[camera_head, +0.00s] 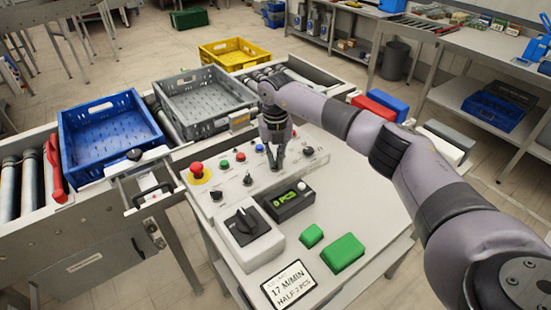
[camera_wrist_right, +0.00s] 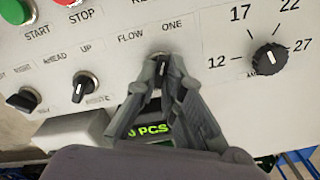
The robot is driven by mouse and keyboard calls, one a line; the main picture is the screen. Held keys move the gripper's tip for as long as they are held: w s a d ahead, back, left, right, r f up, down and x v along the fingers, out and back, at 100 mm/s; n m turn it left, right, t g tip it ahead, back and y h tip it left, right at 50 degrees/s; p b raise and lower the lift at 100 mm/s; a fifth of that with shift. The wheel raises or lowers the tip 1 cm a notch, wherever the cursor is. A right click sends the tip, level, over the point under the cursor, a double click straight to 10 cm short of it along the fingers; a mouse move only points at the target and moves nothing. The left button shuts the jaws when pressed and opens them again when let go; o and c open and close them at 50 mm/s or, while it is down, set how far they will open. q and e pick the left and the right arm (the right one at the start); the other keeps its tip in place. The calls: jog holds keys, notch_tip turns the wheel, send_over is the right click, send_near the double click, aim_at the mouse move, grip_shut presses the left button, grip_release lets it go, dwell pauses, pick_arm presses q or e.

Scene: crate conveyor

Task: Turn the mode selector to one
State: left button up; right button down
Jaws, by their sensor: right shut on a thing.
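The control panel (camera_head: 232,185) stands on a light table beside the conveyor. My right gripper (camera_head: 275,166) reaches down to it from the right. In the right wrist view my right gripper (camera_wrist_right: 162,65) is shut on the mode selector (camera_wrist_right: 157,70), a small dark knob below the labels FLOW and ONE. The fingers cover most of the knob, so I cannot tell clearly which label it points to. Another selector (camera_wrist_right: 84,86) marked AHEAD and UP sits to the left, and a numbered dial (camera_wrist_right: 268,60) to the right. My left gripper is not in view.
A green-lit PCS display (camera_head: 287,199), a large rotary switch box (camera_head: 250,242) and green blocks (camera_head: 343,253) stand in front of the panel. A red emergency button (camera_head: 197,169) is at its left. Blue (camera_head: 102,109) and grey (camera_head: 205,88) crates rest on the conveyor behind.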

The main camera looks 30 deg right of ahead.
aim_at(276, 162)
jog(key=shift+w+r+m, duration=0.1)
jog(key=shift+r+m, duration=0.05)
jog(key=shift+m, duration=1.45)
jog(key=c, duration=1.7)
grip_release()
jog(key=shift+r, duration=0.15)
notch_tip(276, 162, up, 12)
jog(key=shift+f, duration=0.2)
